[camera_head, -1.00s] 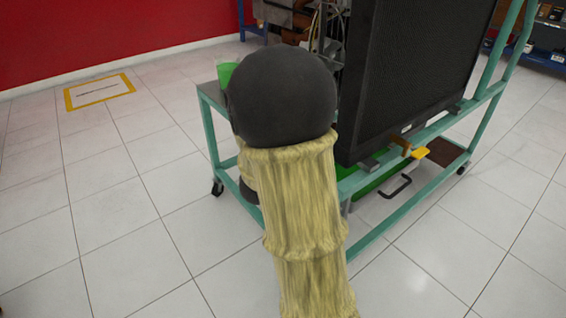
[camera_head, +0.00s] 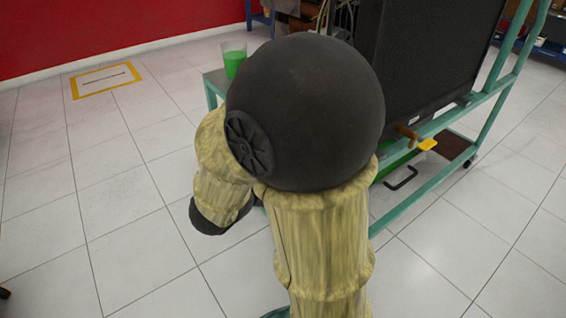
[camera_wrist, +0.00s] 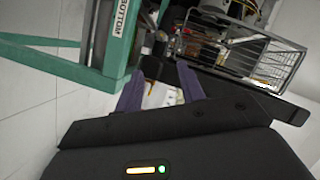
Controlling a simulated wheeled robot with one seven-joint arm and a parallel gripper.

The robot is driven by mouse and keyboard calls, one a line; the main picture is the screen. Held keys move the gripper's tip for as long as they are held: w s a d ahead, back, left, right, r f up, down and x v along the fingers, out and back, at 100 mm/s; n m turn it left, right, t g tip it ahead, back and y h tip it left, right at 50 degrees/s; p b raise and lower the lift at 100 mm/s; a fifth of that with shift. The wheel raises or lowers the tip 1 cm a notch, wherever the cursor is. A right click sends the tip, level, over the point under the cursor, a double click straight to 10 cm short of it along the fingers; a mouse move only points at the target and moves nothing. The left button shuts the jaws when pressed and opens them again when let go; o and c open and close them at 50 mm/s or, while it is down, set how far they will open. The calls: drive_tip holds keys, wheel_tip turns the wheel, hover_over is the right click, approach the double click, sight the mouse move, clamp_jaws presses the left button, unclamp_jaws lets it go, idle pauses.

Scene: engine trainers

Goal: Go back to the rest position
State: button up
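My gripper (camera_wrist: 160,72) shows in the wrist view with its two purple fingers spread apart and nothing visible held between them. In the head view my arm, with its large dark joint and pale yellow sleeves, fills the middle. The gripper itself is hidden there or out of sight. The arm is bent, with a lower section hanging to the left of the joint, in front of the teal-framed engine stand (camera_head: 440,185).
A clear cup with green contents (camera_head: 234,60) stands on the stand's left corner. A large black radiator panel (camera_head: 425,60) rises behind my arm.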

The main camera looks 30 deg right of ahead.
idle(0.5)
drive_tip(key=w+a+n+t+y+p, duration=0.4)
drive_tip(key=w+a+n+y, duration=0.1)
drive_tip(key=w+n+y, duration=0.15)
drive_tip(key=s+a+f+n+g+y+p, duration=0.25)
drive_tip(key=a+n+y+p, duration=0.25)
drive_tip(key=a+n+y, duration=0.65)
drive_tip(key=s+d+n+g+h+p, duration=0.3)
drive_tip(key=s+d+n+g, duration=0.15)
drive_tip(key=s+n, duration=0.3)
wheel_tip(320, 180, up, 38)
drive_tip(key=p, duration=3.7)
drive_tip(key=shift+s+a+g+h, duration=0.2)
drive_tip(key=shift+s+g+h, duration=0.1)
drive_tip(key=shift+s+g, duration=0.1)
drive_tip(key=shift+r, duration=0.1)
